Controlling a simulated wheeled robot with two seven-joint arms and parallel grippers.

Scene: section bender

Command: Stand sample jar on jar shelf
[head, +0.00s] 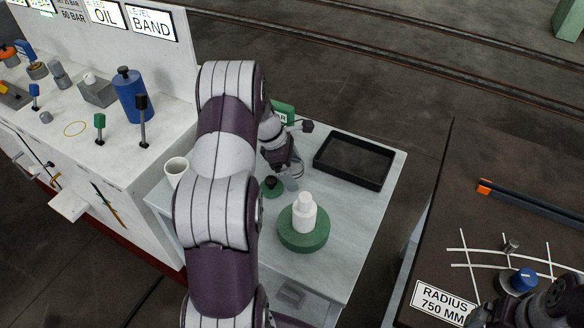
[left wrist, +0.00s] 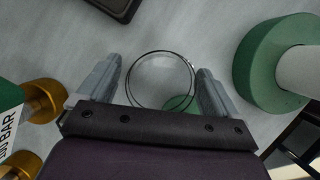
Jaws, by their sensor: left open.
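My left gripper (head: 289,176) reaches down over the light table from behind my own arm. In the left wrist view its two grey fingers (left wrist: 157,88) are open and apart. Between them shows a thin round rim (left wrist: 128,79), apparently of a clear jar, probably the sample jar. Whether either finger touches it I cannot tell. A bit of green shows at the rim's lower edge. A small pale ledge (head: 68,205) juts from the white cabinet at left; whether it is the jar shelf I cannot tell. My right gripper (head: 490,316) is partly cut off at the lower right.
A white bottle (head: 304,217) stands on a green round base (head: 303,242) beside my left gripper. A black tray (head: 354,160) lies at the table's back right. A white cup (head: 176,172) stands at left. Levers and a blue cylinder (head: 131,98) crowd the cabinet top.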

